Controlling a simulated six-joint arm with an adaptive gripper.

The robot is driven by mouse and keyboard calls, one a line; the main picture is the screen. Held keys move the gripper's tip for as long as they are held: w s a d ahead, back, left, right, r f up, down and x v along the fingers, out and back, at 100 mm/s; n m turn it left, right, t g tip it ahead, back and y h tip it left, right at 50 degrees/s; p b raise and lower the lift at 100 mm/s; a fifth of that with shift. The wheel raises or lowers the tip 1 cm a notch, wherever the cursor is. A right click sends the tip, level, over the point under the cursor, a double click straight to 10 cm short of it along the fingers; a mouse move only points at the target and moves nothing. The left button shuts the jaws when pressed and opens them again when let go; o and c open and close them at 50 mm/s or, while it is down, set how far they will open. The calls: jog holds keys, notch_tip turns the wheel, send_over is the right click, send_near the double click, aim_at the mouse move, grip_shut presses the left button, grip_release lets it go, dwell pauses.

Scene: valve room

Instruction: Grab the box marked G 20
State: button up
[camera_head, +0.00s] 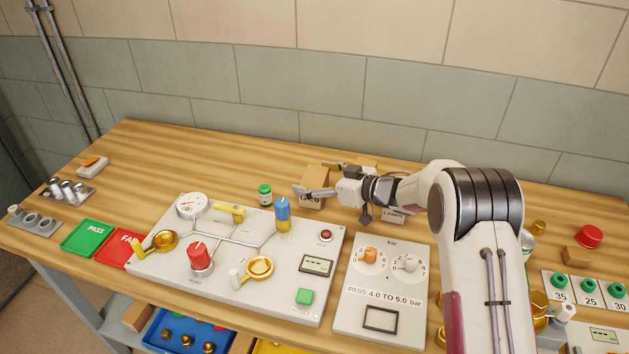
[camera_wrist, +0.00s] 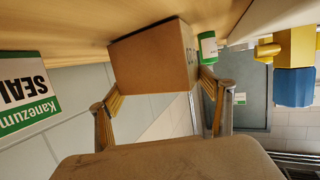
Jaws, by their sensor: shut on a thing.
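A brown cardboard box (camera_head: 314,174) stands toward the back of the wooden bench. My gripper (camera_head: 317,191) reaches it from the right, and one finger lies across its front. Part of a dark marking shows on its front, but I cannot read it in full. In the wrist view, the same box (camera_wrist: 150,60) sits between the two fingers of my gripper (camera_wrist: 158,98), which is shut on it. The marking is seen edge-on there, and the box appears to be at bench level; I cannot tell if it is lifted.
A green-capped jar (camera_head: 265,195) stands just left of the box. The valve panel (camera_head: 165,262) with its blue handle (camera_head: 283,210) lies in front. A box marked LAMPS (camera_head: 393,217) is under my arm. A white-and-green SEAL box (camera_wrist: 25,98) shows in the wrist view.

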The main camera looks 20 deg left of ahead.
aim_at(314, 177)
notch_tip(314, 177, up, 10)
jog(key=shift+f, duration=0.15)
dwell(0.4)
